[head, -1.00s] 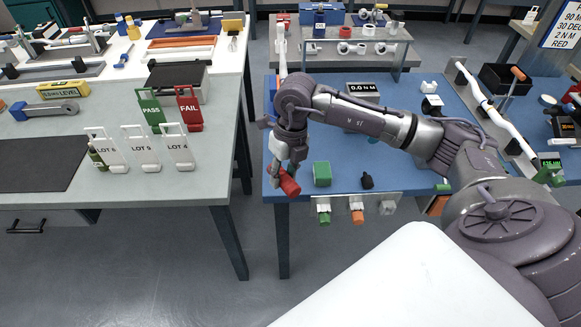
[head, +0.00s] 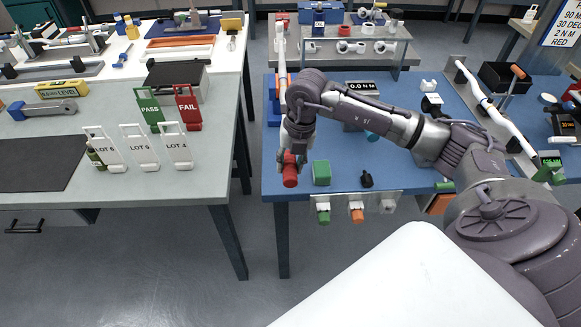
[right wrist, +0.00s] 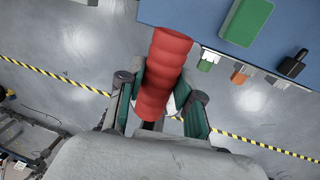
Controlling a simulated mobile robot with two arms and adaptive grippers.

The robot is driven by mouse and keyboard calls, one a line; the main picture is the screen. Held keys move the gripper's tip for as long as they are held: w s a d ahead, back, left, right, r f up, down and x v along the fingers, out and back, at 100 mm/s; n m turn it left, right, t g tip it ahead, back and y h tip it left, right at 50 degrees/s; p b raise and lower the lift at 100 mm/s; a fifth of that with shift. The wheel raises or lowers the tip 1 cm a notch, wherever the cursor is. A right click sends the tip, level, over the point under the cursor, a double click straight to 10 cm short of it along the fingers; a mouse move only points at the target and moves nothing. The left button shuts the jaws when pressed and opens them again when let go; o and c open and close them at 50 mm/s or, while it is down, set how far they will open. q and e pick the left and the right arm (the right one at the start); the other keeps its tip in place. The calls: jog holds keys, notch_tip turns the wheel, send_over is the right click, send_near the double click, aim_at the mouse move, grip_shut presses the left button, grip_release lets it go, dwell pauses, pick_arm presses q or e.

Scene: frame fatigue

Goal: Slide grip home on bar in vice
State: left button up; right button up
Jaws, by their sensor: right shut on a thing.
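My right gripper (head: 289,158) is shut on a red ribbed grip (head: 290,175) at the front left corner of the blue bench. In the right wrist view the red grip (right wrist: 162,75) lies between the two green-padded fingers (right wrist: 165,105) and reaches past them toward the bench edge. A pale bar (head: 281,55) runs lengthwise along the bench's left side. Blue vice parts (head: 271,105) show beside my arm. The bar's near end is hidden behind my wrist, so I cannot tell whether the grip touches it. My left gripper is not in view.
A green block (head: 321,173) and a small black item (head: 366,179) stand right of the grip on the blue bench (head: 345,182). Coloured parts hang on a front rail (head: 371,198). A grey bench (head: 205,170) with white lot stands is at left, across a gap.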

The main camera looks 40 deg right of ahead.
jog(key=shift+w+d+b, duration=0.2)
jog(key=shift+w+d, duration=0.2)
jog(key=shift+w, duration=0.25)
jog(key=shift+w+d+b, duration=0.15)
jog(key=shift+w+d, duration=0.2)
jog(key=shift+w, duration=0.3)
jog(key=shift+w+d+b, duration=0.2)
jog(key=shift+w+d, duration=0.2)
jog(key=shift+w, duration=0.25)
jog(key=shift+w+d, duration=0.45)
jog(key=shift+w, duration=0.25)
jog(key=shift+w+d, duration=0.6)
jog(key=shift+w, duration=0.35)
jog(key=shift+w+d, duration=0.55)
jog(key=shift+w, duration=0.4)
jog(key=shift+w+d, duration=0.6)
jog(key=shift+w, duration=0.35)
dwell(2.5)
